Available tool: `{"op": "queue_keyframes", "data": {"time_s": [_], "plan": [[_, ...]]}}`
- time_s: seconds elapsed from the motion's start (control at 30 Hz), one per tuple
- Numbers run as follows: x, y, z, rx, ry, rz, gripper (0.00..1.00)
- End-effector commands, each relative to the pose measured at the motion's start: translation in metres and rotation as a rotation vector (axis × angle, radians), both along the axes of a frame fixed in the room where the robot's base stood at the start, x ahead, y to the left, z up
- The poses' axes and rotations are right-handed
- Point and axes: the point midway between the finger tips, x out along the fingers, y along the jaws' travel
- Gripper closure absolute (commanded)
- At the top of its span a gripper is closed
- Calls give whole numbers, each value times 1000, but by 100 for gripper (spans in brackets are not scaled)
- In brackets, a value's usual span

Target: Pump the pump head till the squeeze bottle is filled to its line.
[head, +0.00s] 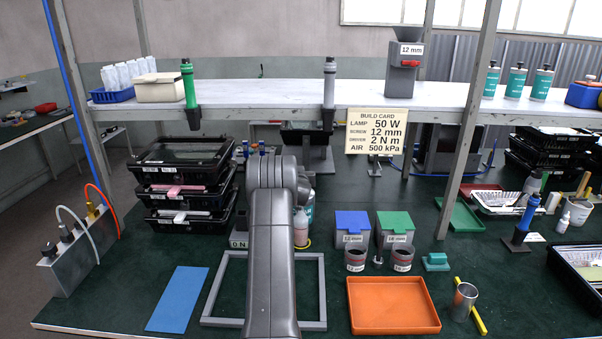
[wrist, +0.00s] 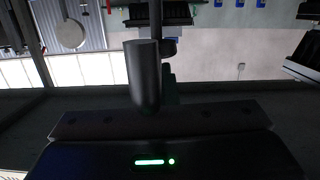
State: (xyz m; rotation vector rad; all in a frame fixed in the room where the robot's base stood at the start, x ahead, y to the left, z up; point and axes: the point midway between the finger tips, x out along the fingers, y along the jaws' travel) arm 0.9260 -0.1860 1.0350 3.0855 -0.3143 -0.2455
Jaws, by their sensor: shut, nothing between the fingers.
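A small pale bottle with a pinkish top (head: 301,228), probably the squeeze bottle, stands upright on the green bench just right of my arm. A teal-labelled bottle (head: 310,207) stands behind it, mostly hidden by my arm. It may carry the pump head, but its top is not visible. The fill line and liquid level are too small to tell. In the wrist view my gripper (wrist: 145,65) is shut and empty, with neither bottle recognisable near it. In the head view my arm hides it.
A grey frame (head: 318,290) and blue mat (head: 177,299) lie on the bench. An orange tray (head: 393,305), metal cup (head: 464,302) and lidded bins (head: 352,225) stand to the right. Stacked black trays (head: 181,190) stand left. A shelf (head: 260,93) crosses above.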

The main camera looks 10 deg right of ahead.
Motion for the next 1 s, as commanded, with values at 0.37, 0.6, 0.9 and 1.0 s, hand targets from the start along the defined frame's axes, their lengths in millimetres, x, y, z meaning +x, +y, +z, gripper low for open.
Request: {"op": "queue_keyframes", "data": {"time_s": [0.37,0.6,0.9,1.0], "plan": [[0,0,-3,0,0,0,100],[0,0,-20,0,0,0,100],[-1,0,-28,1,5,0,100],[-1,0,-29,1,6,0,100]]}}
